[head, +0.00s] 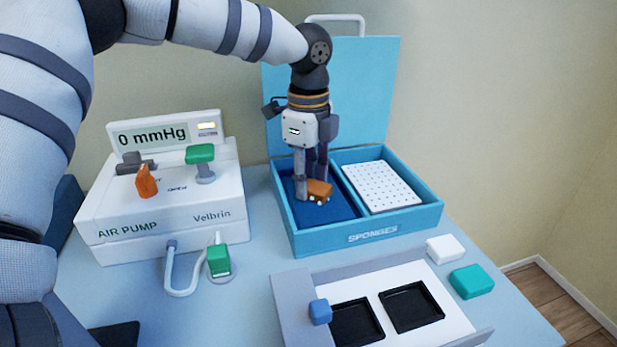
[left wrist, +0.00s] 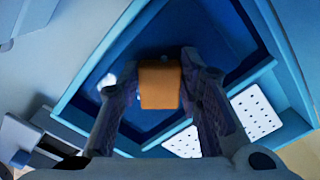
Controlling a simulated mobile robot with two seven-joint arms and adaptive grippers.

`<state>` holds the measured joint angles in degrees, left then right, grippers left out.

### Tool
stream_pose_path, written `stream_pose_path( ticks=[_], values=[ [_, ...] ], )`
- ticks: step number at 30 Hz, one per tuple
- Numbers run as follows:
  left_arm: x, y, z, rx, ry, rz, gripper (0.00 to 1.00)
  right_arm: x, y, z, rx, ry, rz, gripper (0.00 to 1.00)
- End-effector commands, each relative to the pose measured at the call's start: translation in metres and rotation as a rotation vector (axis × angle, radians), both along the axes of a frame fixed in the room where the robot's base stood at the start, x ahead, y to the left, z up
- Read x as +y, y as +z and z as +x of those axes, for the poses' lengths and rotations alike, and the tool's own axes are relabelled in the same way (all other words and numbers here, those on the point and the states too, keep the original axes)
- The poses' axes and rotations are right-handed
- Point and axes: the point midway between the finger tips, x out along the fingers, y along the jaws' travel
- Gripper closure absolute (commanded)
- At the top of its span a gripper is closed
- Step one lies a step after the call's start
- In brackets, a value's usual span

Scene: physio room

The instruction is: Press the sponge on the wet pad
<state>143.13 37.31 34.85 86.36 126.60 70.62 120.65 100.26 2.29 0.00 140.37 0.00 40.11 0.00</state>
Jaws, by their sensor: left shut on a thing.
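The blue sponge box (head: 395,224) stands open on the table, its lid (head: 335,85) raised at the back. Its left compartment holds a dark blue pad (head: 341,206), taken to be the wet pad. My left gripper (head: 310,188) points down into this compartment, shut on a small orange-brown sponge (head: 321,189). In the left wrist view the sponge (left wrist: 160,86) sits between both fingers, above the dark blue surface (left wrist: 190,32). I cannot tell whether the sponge touches the pad. My right gripper is not in view.
The right compartment holds a white perforated plate (head: 383,187). An air pump (head: 165,205) with an orange lever stands at left. In front is a tray (head: 372,268) with two black recesses and a blue knob. White (head: 445,247) and teal (head: 471,281) blocks lie at right.

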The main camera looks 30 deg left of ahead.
Motion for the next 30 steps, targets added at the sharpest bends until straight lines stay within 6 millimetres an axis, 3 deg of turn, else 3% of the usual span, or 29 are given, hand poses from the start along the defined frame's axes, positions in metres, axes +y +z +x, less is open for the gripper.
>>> stream_pose_path(
  ticks=[5, 22, 30],
  values=[
    [0.000, 0.003, 0.000, 0.001, 0.000, 0.001, 0.90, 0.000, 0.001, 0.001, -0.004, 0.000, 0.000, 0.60],
    [0.000, 0.062, 0.000, -0.001, 0.000, 0.000, 0.90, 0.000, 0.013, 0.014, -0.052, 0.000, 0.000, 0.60],
    [0.000, 0.070, 0.000, 0.002, 0.000, 0.000, 0.90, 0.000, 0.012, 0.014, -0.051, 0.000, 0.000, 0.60]
  ],
)
